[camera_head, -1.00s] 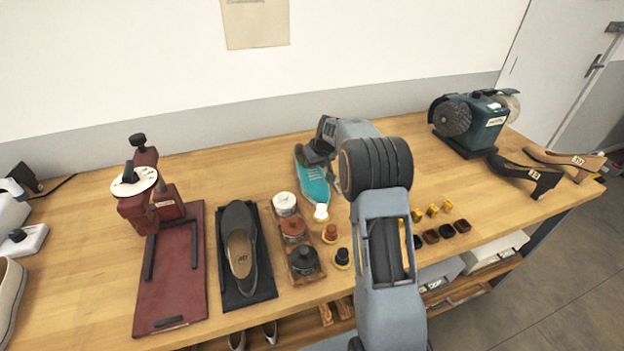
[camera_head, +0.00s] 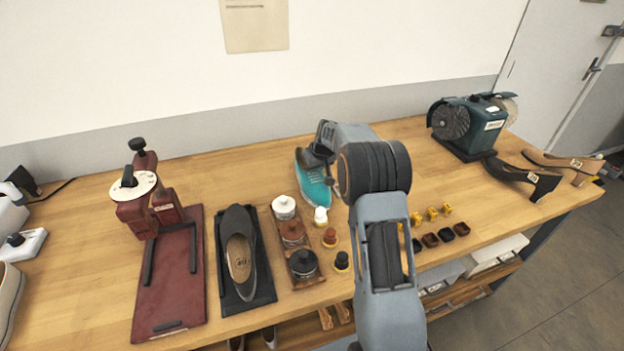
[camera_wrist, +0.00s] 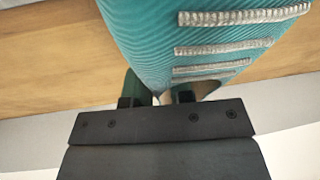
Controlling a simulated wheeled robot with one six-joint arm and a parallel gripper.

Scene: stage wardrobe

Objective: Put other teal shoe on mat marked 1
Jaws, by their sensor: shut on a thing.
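A teal shoe (camera_head: 313,184) with pale lace rows is at the middle of the bench, beyond the row of jars. It fills the top of the wrist view (camera_wrist: 205,40), its laces facing the camera. My gripper (camera_wrist: 158,98) is shut on the teal shoe at its near end in that view. In the head view my wrist and arm cover the right side of the shoe and the fingertips. I cannot tell whether the shoe touches the bench. No mat marked 1 and no second teal shoe can be made out.
A dark shoe (camera_head: 240,262) lies on a black mat (camera_head: 262,293) at left, beside a red press (camera_head: 170,282). A wooden tray of jars (camera_head: 285,240) and small bottles (camera_head: 330,237) stand close by. Yellow and dark pieces, a grinder (camera_head: 468,125) and heeled shoes are at right.

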